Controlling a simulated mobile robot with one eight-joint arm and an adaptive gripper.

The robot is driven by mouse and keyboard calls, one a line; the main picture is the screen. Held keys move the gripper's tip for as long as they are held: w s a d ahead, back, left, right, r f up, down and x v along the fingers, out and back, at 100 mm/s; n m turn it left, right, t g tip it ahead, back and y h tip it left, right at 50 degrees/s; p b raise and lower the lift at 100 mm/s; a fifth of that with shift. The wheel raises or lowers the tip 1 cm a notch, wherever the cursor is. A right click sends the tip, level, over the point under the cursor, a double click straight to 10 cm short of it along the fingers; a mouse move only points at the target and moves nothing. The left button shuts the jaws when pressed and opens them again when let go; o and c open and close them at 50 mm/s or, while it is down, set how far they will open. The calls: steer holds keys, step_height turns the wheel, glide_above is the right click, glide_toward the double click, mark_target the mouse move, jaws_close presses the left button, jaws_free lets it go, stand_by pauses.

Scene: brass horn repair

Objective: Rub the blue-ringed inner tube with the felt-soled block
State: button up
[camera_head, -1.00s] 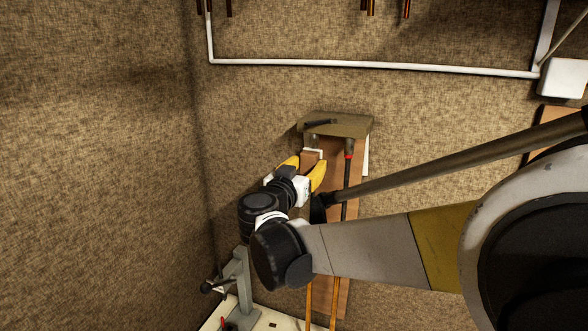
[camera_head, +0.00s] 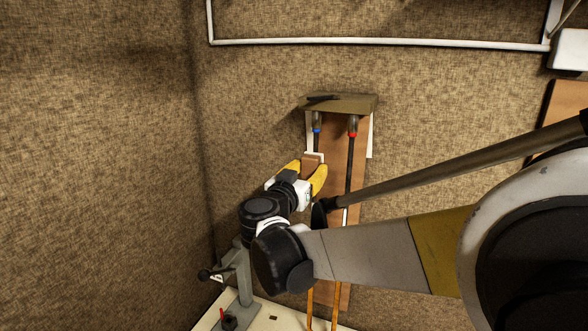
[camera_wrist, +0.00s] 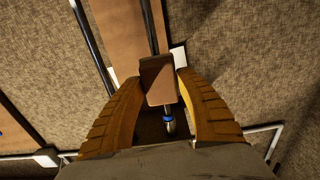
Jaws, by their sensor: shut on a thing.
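My gripper (camera_head: 308,172) has yellow fingers shut on a brown block (camera_head: 313,160), which also shows between the fingers in the wrist view (camera_wrist: 157,80). The blue-ringed inner tube (camera_head: 316,132) hangs upright at the board's left side, under a small shelf. Its blue ring also shows in the wrist view (camera_wrist: 168,118). The block lies over this tube, below the ring; whether its sole touches the tube I cannot tell. The red-ringed tube (camera_head: 351,150) runs parallel on the right, apart from the block. The block's sole is mostly hidden.
The olive shelf (camera_head: 340,104) juts out above both tubes. A brown board (camera_head: 334,190) stands behind them. A grey clamp stand (camera_head: 236,280) rises from the pale bench (camera_head: 270,318) below. A white pipe (camera_head: 380,43) crosses the wall above.

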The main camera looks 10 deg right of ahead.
step_height(320, 180, down, 10)
steer(key=b, duration=0.8)
steer(key=shift+r, duration=0.25)
stand_by(0.3)
steer(key=shift+b+v, duration=0.3)
steer(key=shift+v, duration=2.65)
steer(key=v, duration=0.3)
steer(key=shift+d, duration=0.1)
steer(key=x, duration=0.6)
steer(key=shift+w+d+b, duration=0.2)
steer(key=shift+w+b, duration=0.15)
steer(key=shift+b, duration=0.1)
